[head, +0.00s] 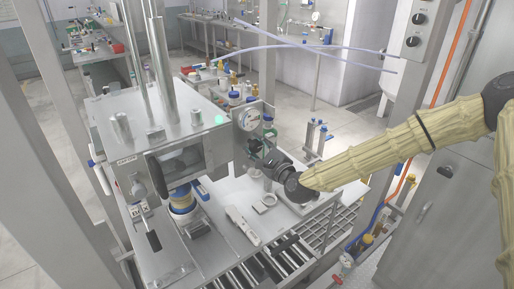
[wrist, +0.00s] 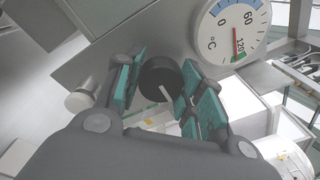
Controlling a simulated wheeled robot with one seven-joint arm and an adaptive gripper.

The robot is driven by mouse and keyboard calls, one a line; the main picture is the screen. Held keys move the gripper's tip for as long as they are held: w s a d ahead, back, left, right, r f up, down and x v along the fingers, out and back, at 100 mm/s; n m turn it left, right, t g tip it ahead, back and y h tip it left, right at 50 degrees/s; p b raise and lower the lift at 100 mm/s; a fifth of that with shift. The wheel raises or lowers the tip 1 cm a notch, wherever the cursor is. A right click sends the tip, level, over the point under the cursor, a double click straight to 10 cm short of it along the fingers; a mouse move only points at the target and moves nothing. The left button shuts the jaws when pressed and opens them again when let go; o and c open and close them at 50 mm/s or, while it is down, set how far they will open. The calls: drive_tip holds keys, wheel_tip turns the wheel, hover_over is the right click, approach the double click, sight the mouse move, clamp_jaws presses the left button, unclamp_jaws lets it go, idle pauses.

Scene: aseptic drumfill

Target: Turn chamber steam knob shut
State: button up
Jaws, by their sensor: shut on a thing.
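The chamber steam knob is a black round knob (wrist: 161,80) with a white pointer line, seen in the wrist view below a round dial gauge. My gripper (wrist: 160,88) has its teal-padded fingers on both sides of the knob and is shut on it. In the head view my gripper (head: 262,158) reaches the right side of the steel chamber (head: 180,150), under the gauge (head: 250,119); the knob is hard to make out there. In the wrist view the gauge (wrist: 232,30) is marked in °C, with its needle near 120.
A steel table (head: 215,255) below the chamber holds a white tool (head: 242,225) and small parts. A roller conveyor (head: 270,268) runs along the front. Steel posts stand at left and right.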

drive_tip(key=shift+f+n+b, duration=0.1)
drive_tip(key=shift+n+b, duration=0.2)
drive_tip(key=shift+b, duration=0.25)
drive_tip(key=n+b, duration=0.1)
drive_tip(key=b, duration=0.1)
drive_tip(key=shift+f+n+b, duration=0.15)
drive_tip(key=shift+n+b, duration=0.25)
drive_tip(key=n+b, duration=0.5)
drive_tip(key=b, duration=0.1)
drive_tip(key=shift+n+y, duration=0.3)
drive_tip(key=n+b, duration=0.4)
drive_tip(key=n, duration=0.1)
drive_tip(key=shift+n+y+b, duration=0.35)
drive_tip(key=shift+n+y, duration=0.05)
drive_tip(key=shift+r+n+y+b, duration=0.15)
drive_tip(key=shift+n+b, duration=0.6)
drive_tip(key=shift+n, duration=0.5)
drive_tip(key=shift+r+n+y+b, duration=0.15)
drive_tip(key=shift+n+b, duration=0.55)
drive_tip(key=shift+n, duration=0.55)
drive_tip(key=o, duration=1)
drive_tip(key=shift+d, duration=0.1)
